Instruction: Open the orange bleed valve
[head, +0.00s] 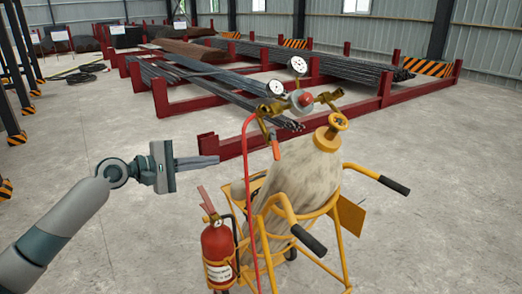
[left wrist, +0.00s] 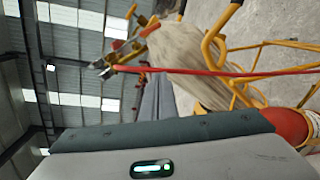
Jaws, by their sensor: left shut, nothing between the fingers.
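My left gripper (head: 217,160) is shut and empty. Its fingertips point right, toward the lever, with a clear gap between them. In the left wrist view, my shut fingers (left wrist: 158,98) reach up toward the cylinder and regulator; I cannot clearly make out the lever there. My right gripper is not in view.
A covered cylinder (head: 290,185) stands in a yellow cart (head: 342,240) with black-gripped handles. A fire extinguisher (head: 218,255) hangs at its left, below my gripper. A red hose (head: 248,190) runs down between gripper and cylinder.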

